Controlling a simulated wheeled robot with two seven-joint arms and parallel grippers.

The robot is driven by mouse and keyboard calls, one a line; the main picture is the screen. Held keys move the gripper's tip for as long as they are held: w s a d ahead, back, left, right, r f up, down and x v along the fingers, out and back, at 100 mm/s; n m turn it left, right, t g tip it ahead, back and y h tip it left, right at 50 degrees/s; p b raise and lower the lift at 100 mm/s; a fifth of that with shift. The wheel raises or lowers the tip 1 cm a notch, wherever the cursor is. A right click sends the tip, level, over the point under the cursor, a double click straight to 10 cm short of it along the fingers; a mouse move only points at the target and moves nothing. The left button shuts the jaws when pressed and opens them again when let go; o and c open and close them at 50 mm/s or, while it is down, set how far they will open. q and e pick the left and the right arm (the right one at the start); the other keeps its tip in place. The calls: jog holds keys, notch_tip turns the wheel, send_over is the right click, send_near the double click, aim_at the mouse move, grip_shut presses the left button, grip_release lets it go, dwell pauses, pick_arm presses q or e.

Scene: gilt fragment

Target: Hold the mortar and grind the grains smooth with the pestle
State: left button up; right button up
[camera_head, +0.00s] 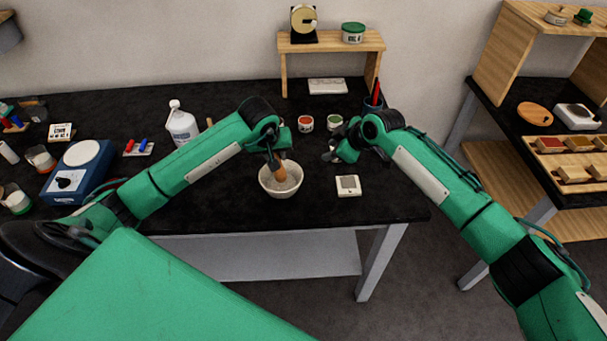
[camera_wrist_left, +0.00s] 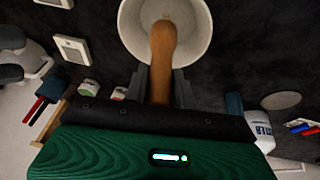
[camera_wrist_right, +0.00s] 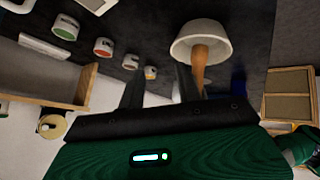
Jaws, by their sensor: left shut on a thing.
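The white mortar (camera_head: 266,187) stands on the black table near its front edge. A brown wooden pestle (camera_wrist_left: 165,45) dips into it; its lower end also shows in the head view (camera_head: 281,174). My left gripper (camera_wrist_left: 160,85) is shut on the pestle's upper part, above the mortar. My right gripper (camera_head: 338,152) is to the right of the mortar, with its fingers apart and empty. The right wrist view shows the mortar (camera_wrist_right: 202,33) and pestle (camera_wrist_right: 199,66) beyond the right fingers. I cannot make out any grains in the mortar.
A white square device (camera_head: 347,185) lies right of the mortar. Two small tins (camera_head: 306,123) and a pen cup (camera_head: 372,104) stand behind it. A white bottle (camera_head: 181,126) and a blue hotplate (camera_head: 77,172) are to the left. A wooden shelf (camera_head: 330,42) stands at the back.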

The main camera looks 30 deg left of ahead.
aim_at(289, 191)
jog(key=s+a+f+n+g+h, duration=0.1)
jog(key=s+a+n, duration=0.15)
jog(key=s, duration=0.25)
jog(key=s+a+f+n+g+h, duration=0.1)
jog(key=s+f+n, duration=0.15)
jog(key=s, duration=0.25)
jog(key=x, duration=1)
jog(key=shift+a+f, duration=0.2)
jog(key=shift+a, duration=0.1)
grip_shut()
dwell(0.5)
